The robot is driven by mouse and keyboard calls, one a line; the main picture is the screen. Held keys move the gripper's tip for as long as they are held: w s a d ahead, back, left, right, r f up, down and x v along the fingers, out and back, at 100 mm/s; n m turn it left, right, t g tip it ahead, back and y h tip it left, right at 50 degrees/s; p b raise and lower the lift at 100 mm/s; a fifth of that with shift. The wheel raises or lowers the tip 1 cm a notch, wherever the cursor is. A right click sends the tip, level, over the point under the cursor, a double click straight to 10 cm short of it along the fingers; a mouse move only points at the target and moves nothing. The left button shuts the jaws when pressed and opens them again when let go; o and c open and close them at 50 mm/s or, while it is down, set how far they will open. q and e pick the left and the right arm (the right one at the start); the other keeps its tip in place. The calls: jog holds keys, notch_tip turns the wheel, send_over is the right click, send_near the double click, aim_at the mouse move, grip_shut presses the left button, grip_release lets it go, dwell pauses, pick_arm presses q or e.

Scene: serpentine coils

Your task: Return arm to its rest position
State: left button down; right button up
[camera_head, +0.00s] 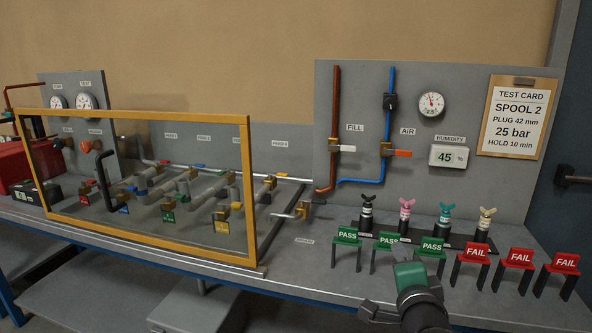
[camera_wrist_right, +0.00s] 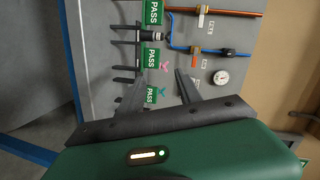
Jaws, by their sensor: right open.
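My right gripper (camera_wrist_right: 160,92) is open and empty in the right wrist view, its two dark fingers apart with nothing between them. In the head view my right arm's dark wrist and green gripper body (camera_head: 409,276) show at the bottom, in front of the bench's front edge and below the green PASS signs (camera_head: 388,240). The PASS signs also show beyond the fingers in the wrist view (camera_wrist_right: 153,58). My left gripper and arm are not in view.
Red FAIL signs (camera_head: 514,258) stand right of my wrist. Black plugs with coloured wing tops (camera_head: 405,215) stand behind the signs. A yellow-framed clear screen (camera_head: 254,190) fronts the pipe coils (camera_head: 185,185) at left. A panel (camera_head: 455,110) with pipes, gauge and test card rises behind.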

jog(key=s+a+f+n+g+y, duration=0.1)
jog(key=s+a+f+n+g, duration=0.25)
jog(key=f, duration=0.55)
jog(key=s+f+n+g+y, duration=0.2)
jog(key=s+f+n, duration=0.3)
jog(key=f, duration=0.4)
jog(key=s+d+f+n+g, duration=0.3)
jog(key=s+f+n+g, duration=0.5)
jog(key=s+f, duration=0.7)
notch_tip(320, 180, up, 22)
jog(key=p, duration=2)
jog(key=shift+a+f+h, duration=0.2)
jog(key=shift+a+h, duration=0.1)
jog(key=shift+a, duration=0.05)
jog(key=shift+t, duration=0.25)
